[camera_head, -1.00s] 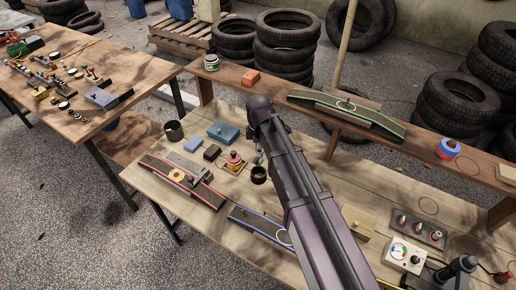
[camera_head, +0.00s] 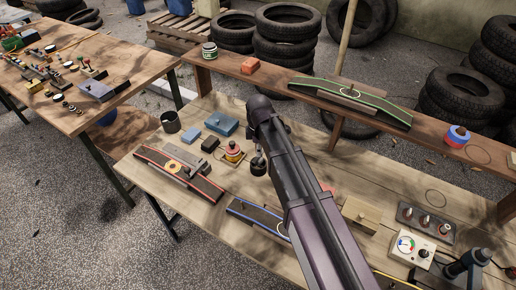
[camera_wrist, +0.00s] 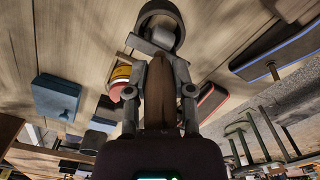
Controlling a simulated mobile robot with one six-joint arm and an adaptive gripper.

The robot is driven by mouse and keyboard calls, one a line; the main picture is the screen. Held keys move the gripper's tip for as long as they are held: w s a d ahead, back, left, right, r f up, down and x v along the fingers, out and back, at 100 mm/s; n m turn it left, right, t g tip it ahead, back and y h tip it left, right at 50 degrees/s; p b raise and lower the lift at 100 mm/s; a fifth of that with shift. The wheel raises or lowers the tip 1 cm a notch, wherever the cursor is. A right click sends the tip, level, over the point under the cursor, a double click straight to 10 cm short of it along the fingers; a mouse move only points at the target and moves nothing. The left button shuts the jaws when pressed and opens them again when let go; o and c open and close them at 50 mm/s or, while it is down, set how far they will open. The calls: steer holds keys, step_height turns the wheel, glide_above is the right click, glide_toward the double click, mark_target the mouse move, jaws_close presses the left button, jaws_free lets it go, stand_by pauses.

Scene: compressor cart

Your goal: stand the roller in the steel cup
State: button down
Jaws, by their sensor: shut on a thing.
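The steel cup (camera_head: 258,168) is a dark, round, open cup standing on the wooden workbench, just below my gripper's end. In the wrist view its dark rim (camera_wrist: 178,17) curves around the top of the picture. My gripper (camera_wrist: 160,58) is shut on the roller (camera_wrist: 162,38), a short grey cylinder at the fingertips. The roller shows within the outline of the cup's mouth. How deep its lower end sits is hidden. In the head view my arm covers much of my gripper.
A red-and-yellow round part (camera_head: 233,152) stands close left of the cup. A second dark cup (camera_head: 170,123), a blue box (camera_head: 222,124) and a red-edged ramp (camera_head: 180,174) lie further left. A blue-edged ramp (camera_head: 245,212) lies in front. A raised shelf (camera_head: 290,85) runs behind.

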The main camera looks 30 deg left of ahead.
steer(key=shift+f+b, duration=1)
steer(key=shift+f, duration=0.2)
steer(key=shift+f+b, duration=0.55)
stand_by(1.4)
stand_by(0.4)
steer(key=shift+c, duration=2)
jaws_free()
steer(key=shift+o, duration=0.2)
steer(key=o, duration=0.4)
steer(key=shift+c, duration=0.2)
steer(key=shift+r, duration=0.2)
steer(key=shift+r+p, duration=3.35)
steer(key=shift+p, duration=0.15)
